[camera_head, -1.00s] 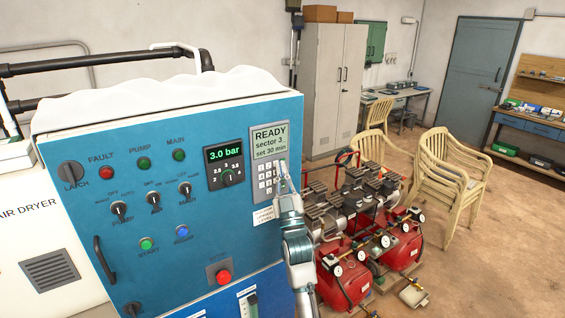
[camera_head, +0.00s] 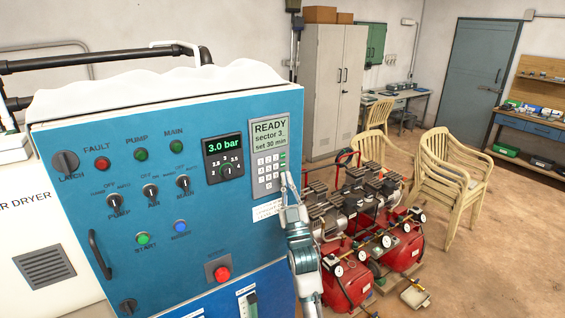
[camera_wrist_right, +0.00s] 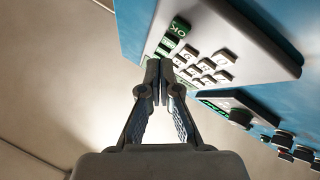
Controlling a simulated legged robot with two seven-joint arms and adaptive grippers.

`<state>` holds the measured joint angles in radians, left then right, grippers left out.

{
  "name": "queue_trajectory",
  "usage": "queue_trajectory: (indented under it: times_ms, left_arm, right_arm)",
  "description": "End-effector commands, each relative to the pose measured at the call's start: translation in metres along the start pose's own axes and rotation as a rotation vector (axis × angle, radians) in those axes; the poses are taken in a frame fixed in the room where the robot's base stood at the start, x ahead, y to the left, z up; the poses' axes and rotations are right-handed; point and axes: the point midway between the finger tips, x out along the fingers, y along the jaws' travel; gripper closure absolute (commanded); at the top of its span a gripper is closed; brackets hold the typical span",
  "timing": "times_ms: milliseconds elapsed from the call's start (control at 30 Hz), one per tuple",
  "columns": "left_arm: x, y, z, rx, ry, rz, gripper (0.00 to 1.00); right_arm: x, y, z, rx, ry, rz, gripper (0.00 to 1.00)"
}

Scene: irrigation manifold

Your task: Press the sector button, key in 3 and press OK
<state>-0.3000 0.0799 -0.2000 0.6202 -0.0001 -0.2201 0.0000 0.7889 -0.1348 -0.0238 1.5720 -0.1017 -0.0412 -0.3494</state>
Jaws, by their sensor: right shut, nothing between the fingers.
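The keypad unit (camera_head: 267,160) is on the blue control panel (camera_head: 190,235). Its display (camera_head: 270,136) reads "READY", "sector 3" and "set 30 min". The pale keys (camera_head: 267,171) lie below, with green keys (camera_head: 282,158) in the right column. In the right wrist view the green OK key (camera_wrist_right: 180,27) is beyond my fingertips, and more green keys (camera_wrist_right: 165,46) lie nearer them. My right gripper (camera_head: 285,179) is shut and empty at the keypad's lower right; it also shows in the wrist view (camera_wrist_right: 159,78). I cannot tell whether it touches a key. My left gripper is out of view.
A gauge display (camera_head: 224,146) reads "3.0 bar", left of the keypad. Switches, lamps and a red button (camera_head: 222,273) stand out from the panel. Red compressors (camera_head: 350,280) stand close to the right of my right arm. Open floor (camera_head: 505,255) lies further right.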

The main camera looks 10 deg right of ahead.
Motion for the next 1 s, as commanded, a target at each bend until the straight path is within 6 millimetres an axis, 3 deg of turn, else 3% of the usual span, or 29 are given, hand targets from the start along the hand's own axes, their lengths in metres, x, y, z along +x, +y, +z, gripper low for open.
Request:
queue_trajectory:
  times_ms: [267,1000]
  left_arm:
    - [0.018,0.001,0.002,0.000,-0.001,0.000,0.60]
    - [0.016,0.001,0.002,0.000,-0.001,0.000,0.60]
  right_arm:
    - [-0.019,-0.001,0.026,0.000,0.000,0.000,1.00]
    - [-0.013,-0.004,0.028,0.001,0.001,0.001,1.00]
